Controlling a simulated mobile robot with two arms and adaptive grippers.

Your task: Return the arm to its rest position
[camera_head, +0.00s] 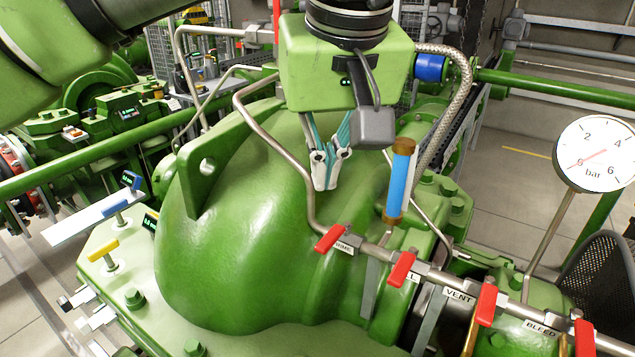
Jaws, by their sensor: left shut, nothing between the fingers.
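My left gripper (325,186) hangs fingertips down in the upper middle of the head view, in front of the large green pump casing (235,235). Its pale, teal-sided fingers are together, and nothing shows between them. My left arm comes in from the top left. I cannot tell how far the fingertips are from the casing behind them. My right gripper is not in view.
A thin steel pipe (294,147) runs close left of the gripper. A blue tube with brown ends (398,185) stands to its right. Red valve levers (401,269) line the pipe below. A pressure gauge (597,153) stands at right, and a green rail (555,87) crosses behind.

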